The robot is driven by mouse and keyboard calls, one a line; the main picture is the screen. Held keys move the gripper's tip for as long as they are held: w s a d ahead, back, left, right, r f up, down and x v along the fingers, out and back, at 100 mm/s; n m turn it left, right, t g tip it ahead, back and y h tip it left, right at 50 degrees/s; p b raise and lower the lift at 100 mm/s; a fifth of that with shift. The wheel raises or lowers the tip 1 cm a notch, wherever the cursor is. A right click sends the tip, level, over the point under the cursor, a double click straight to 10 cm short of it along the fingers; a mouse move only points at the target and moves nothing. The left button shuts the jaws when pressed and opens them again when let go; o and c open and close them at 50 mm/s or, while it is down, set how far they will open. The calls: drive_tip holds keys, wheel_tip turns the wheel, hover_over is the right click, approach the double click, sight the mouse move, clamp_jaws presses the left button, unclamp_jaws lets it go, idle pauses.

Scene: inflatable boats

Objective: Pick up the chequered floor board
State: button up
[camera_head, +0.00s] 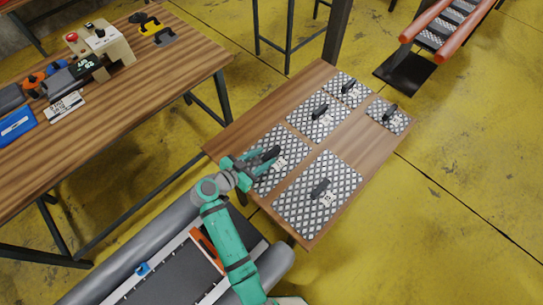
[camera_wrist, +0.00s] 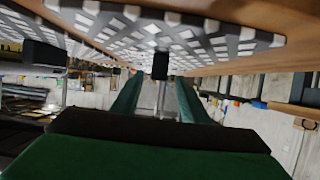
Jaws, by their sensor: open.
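The arm covers part of the left board.
The other boards lie near front (camera_head: 318,205), middle (camera_head: 312,122), back (camera_head: 349,90) and right (camera_head: 389,117) on the low table (camera_head: 240,125). A workbench (camera_head: 140,90) with tools stands left. An inflatable boat (camera_head: 130,260) lies below my arm.

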sight(272, 154)
drive_tip(key=x, duration=0.5)
drive_tip(key=shift+s, duration=0.2)
clamp_jaws()
